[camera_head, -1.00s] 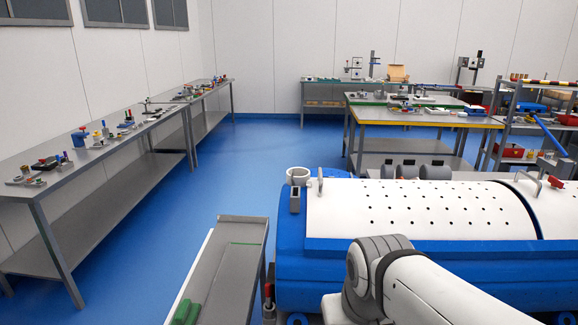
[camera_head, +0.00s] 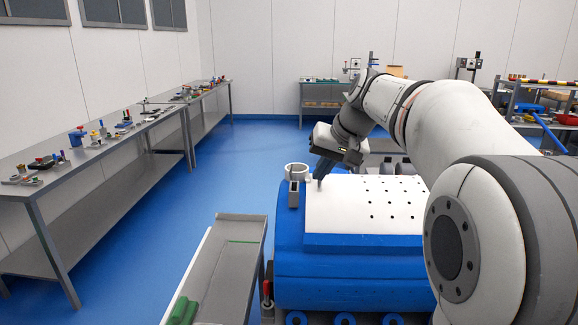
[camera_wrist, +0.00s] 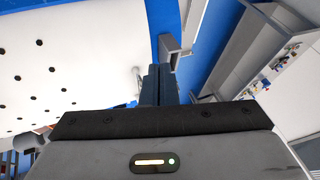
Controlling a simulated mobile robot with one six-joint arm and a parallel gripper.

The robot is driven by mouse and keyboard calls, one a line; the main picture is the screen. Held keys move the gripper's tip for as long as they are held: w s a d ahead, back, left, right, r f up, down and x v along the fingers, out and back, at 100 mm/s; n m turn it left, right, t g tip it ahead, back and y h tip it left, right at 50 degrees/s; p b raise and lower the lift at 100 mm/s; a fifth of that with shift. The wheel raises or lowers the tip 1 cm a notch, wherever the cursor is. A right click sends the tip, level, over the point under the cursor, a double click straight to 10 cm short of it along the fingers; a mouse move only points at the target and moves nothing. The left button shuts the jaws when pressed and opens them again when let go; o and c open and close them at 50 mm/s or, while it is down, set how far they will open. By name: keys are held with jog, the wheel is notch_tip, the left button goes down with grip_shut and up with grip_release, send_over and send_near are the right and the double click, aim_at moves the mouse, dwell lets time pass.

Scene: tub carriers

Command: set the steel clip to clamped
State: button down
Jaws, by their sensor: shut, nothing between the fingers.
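A small grey steel piece (camera_head: 293,194) stands at the left end of the blue and white machine, just below a pale ring. It looks like the steel clip, but I cannot be sure, and its setting is too small to read. A grey bracket-like part (camera_wrist: 172,48), probably the same piece, shows beyond my fingers in the wrist view. My gripper (camera_head: 320,181) points down by the left end of the white perforated panel, a little right of the grey piece and apparently apart from it. In the wrist view its dark fingers (camera_wrist: 160,85) are together and empty.
The pale ring (camera_head: 297,171) stands beside the grey piece. The white panel (camera_head: 345,210) lies under my arm. A grey tray-like stand (camera_head: 230,255) is at the machine's left. A long bench (camera_head: 100,150) with small parts runs along the left wall. Blue floor between is clear.

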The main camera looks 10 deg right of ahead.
jog(key=w+d+r+t+y, duration=0.1)
jog(key=w+r, duration=0.3)
jog(key=w, duration=0.4)
jog(key=shift+w+d+b, duration=0.15)
jog(key=shift+d+b, duration=0.15)
jog(key=shift+d, duration=0.3)
send_near(292, 174)
jog(key=x, duration=0.5)
jog(key=shift+w+d+p, duration=0.25)
jog(key=shift+d+p, duration=0.05)
